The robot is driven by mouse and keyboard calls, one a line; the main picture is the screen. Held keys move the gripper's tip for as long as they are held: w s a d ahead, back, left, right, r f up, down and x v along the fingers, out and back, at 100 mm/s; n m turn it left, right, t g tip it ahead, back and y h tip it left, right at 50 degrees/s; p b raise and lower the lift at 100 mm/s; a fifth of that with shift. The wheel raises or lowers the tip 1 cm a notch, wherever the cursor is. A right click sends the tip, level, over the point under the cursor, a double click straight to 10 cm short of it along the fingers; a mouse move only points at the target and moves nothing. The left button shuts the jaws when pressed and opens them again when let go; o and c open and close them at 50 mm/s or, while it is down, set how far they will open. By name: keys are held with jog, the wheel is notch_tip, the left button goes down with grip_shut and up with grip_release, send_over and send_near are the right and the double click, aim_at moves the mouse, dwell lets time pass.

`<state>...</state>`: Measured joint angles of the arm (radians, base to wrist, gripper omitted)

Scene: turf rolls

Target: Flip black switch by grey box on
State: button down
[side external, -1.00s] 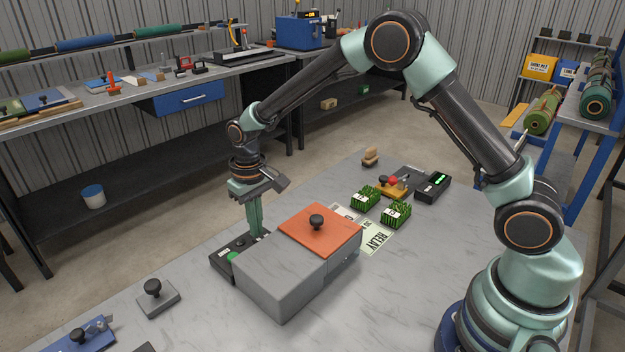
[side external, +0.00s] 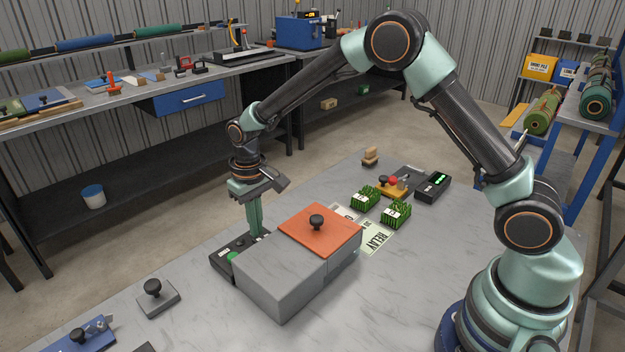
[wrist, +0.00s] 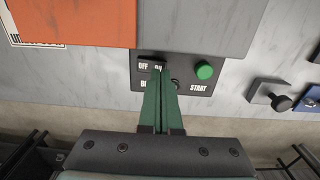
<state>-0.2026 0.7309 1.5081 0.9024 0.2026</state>
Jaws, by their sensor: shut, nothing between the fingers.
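A black switch panel (side external: 222,259) lies against the side of the grey box (side external: 272,275). In the wrist view the panel (wrist: 137,83) carries the words OFF and ON, a green button (wrist: 205,71) and the word START. My gripper (side external: 255,232) is shut and empty, pointing down over the panel. In the wrist view its green fingertips (wrist: 161,76) are right at the ON label and partly cover it.
An orange lid (side external: 320,232) with a black knob sits on the grey box close to my gripper. Two turf pieces (side external: 396,214) and a black box with green lights (side external: 433,186) lie farther back. A grey block with a black knob (side external: 157,299) stands front left.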

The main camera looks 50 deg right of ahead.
jog(key=shift+f, duration=0.95)
dwell(1.1)
jog(key=shift+r, duration=3.5)
jog(key=s+d+r+t, duration=0.1)
jog(key=s+d+r, duration=0.25)
jog(key=r, duration=0.25)
jog(key=s+d+r+t, duration=0.2)
jog(key=s+r, duration=0.2)
jog(key=r, duration=0.2)
jog(key=s+d+r+t, duration=0.2)
jog(key=s+d, duration=0.2)
jog(key=s, duration=0.7)
jog(key=shift+t, duration=0.3)
